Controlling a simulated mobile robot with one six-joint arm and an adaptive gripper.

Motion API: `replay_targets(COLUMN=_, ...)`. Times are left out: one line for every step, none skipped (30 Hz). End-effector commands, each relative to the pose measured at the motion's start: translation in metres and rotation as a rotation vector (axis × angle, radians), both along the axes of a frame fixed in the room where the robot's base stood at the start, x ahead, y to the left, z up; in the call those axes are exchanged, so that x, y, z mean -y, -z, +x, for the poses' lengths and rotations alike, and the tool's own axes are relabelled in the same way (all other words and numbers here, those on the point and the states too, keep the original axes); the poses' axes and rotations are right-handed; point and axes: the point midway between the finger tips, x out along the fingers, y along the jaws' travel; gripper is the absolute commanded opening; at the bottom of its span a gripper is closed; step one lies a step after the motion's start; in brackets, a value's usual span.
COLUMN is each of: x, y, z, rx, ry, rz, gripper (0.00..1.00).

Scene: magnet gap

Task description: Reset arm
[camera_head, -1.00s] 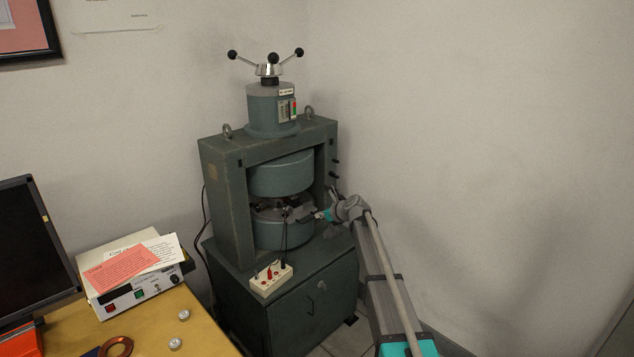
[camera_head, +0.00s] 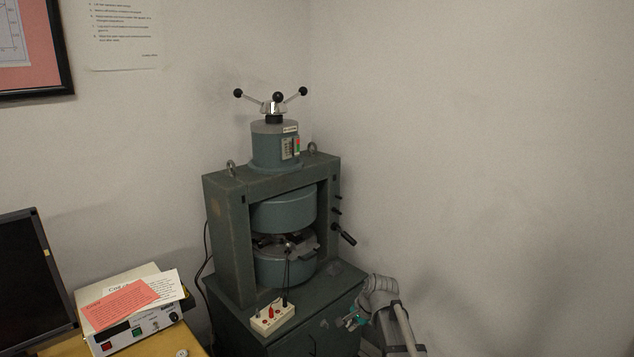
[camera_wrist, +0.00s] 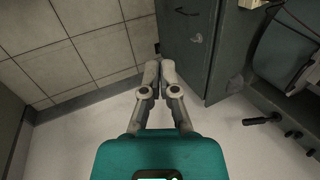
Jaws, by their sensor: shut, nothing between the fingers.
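My gripper (camera_head: 352,322) is at the lower right in the head view, beside the right side of the magnet's cabinet and low near its top edge. In the wrist view my gripper (camera_wrist: 154,72) has its two fingers together, with nothing between them. The green electromagnet (camera_head: 284,212) stands on its cabinet (camera_head: 325,305). Its gap holds a flat grey plate and dark parts that I cannot make out clearly. The gripper is outside the gap and apart from the frame.
A white terminal box (camera_head: 272,317) with leads sits on the cabinet top. A black handle (camera_head: 343,235) sticks out from the magnet's right side. A power supply (camera_head: 135,318) with papers and a monitor (camera_head: 35,275) are at left. The right wall area is clear.

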Motion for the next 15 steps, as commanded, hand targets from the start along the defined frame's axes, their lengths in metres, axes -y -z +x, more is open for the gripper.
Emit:
replay_targets(x=0.006, y=0.003, z=-0.022, rx=-0.001, ry=-0.066, rz=-0.045, gripper=0.00)
replay_targets(x=0.009, y=0.004, z=-0.032, rx=-0.003, ry=-0.109, rz=-0.073, gripper=0.00)
replay_targets(x=0.014, y=0.006, z=-0.044, rx=-0.005, ry=-0.166, rz=-0.108, gripper=0.00)
replay_targets(x=0.018, y=0.007, z=-0.054, rx=-0.009, ry=-0.210, rz=-0.134, gripper=0.00)
replay_targets(x=0.021, y=0.009, z=-0.063, rx=-0.012, ry=-0.251, rz=-0.160, gripper=0.00)
replay_targets(x=0.026, y=0.010, z=-0.076, rx=-0.019, ry=-0.309, rz=-0.192, gripper=0.00)
replay_targets(x=0.029, y=0.011, z=-0.084, rx=-0.023, ry=-0.350, rz=-0.215, gripper=0.00)
replay_targets(x=0.033, y=0.012, z=-0.093, rx=-0.029, ry=-0.392, rz=-0.237, gripper=0.00)
replay_targets(x=0.037, y=0.013, z=-0.104, rx=-0.036, ry=-0.444, rz=-0.264, gripper=0.00)
replay_targets(x=0.040, y=0.014, z=-0.111, rx=-0.042, ry=-0.479, rz=-0.281, gripper=0.00)
replay_targets(x=0.043, y=0.014, z=-0.118, rx=-0.048, ry=-0.513, rz=-0.297, gripper=0.00)
replay_targets(x=0.047, y=0.015, z=-0.126, rx=-0.055, ry=-0.555, rz=-0.317, gripper=0.00)
replay_targets(x=0.049, y=0.015, z=-0.132, rx=-0.061, ry=-0.583, rz=-0.328, gripper=0.00)
replay_targets(x=0.051, y=0.016, z=-0.138, rx=-0.066, ry=-0.610, rz=-0.341, gripper=0.00)
replay_targets(x=0.054, y=0.016, z=-0.144, rx=-0.073, ry=-0.643, rz=-0.355, gripper=0.00)
